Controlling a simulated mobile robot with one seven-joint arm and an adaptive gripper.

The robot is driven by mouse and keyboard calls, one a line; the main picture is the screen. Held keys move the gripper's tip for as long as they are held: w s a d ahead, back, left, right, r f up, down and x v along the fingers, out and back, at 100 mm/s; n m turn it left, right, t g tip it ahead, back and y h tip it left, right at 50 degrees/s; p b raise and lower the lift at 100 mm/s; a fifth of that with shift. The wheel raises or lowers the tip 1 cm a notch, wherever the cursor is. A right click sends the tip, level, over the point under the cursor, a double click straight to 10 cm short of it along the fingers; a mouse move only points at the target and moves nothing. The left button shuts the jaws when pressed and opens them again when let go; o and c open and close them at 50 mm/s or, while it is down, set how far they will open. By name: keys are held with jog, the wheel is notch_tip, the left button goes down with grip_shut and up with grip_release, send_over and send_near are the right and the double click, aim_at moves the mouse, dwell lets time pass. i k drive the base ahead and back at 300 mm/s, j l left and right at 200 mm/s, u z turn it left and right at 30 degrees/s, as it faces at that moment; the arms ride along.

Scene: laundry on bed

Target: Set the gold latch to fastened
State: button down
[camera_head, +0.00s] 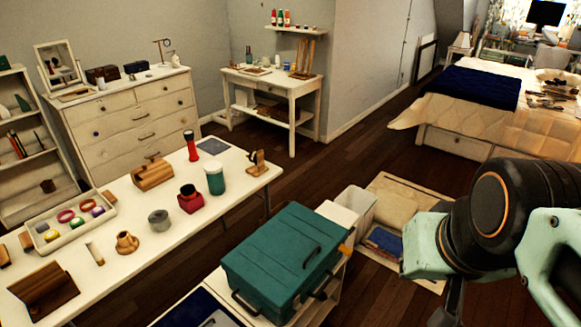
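I cannot make out a gold latch for certain. A teal lidded case (280,255) with dark handles stands on a low white unit in the lower middle. A small orange-gold piece (346,243) shows at its right edge, too small to tell what it is or how it is set. A wooden box (153,174) sits on the white table, and any latch on it is too small to see. My arm, dark and mint green, fills the lower right, to the right of the case. The fingers of my gripper do not show.
The long white table (120,205) holds a red flashlight (191,146), a green-and-white jar (214,178) and a tray (68,222) of coloured rings. A white bin (355,206) stands behind the case. Dark floor is open towards the bed (470,105).

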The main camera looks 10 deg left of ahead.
aim_at(343, 248)
jog(key=u, duration=0.6)
jog(key=j+z, duration=0.1)
jog(key=z, duration=0.5)
jog(key=l+u, duration=0.45)
jog(key=l, duration=0.45)
jog(key=i+j+z, duration=0.15)
jog(key=i, duration=0.35)
jog(key=i+j+z, duration=0.15)
jog(key=i, duration=0.35)
